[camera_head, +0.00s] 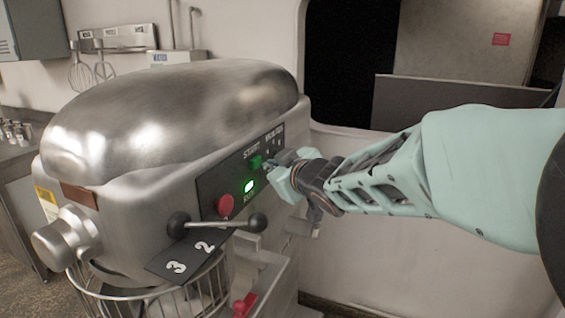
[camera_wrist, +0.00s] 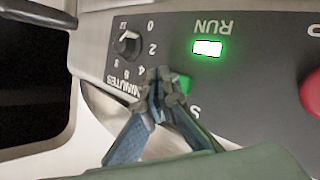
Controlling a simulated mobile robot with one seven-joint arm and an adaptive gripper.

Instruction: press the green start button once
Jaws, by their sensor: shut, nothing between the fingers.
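The green start button (camera_head: 255,163) is on the dark control panel of a large metal mixer, under the word START. My gripper (camera_head: 268,168) is shut and empty, with its tips right at the button from the right side. In the wrist view my gripper's fingertips (camera_wrist: 160,76) overlap the left part of the green button (camera_wrist: 184,84). I cannot tell for certain whether they touch it. The RUN lamp (camera_head: 249,186) glows green, and it is also lit in the wrist view (camera_wrist: 207,48).
A red button (camera_head: 225,205) lies lower left on the panel. A minutes dial (camera_wrist: 127,43) sits close to my fingers. A black-knobbed lever (camera_head: 257,222) sticks out below the panel. The mixer's metal head (camera_head: 170,110) rises behind. A wire bowl guard (camera_head: 200,290) is below.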

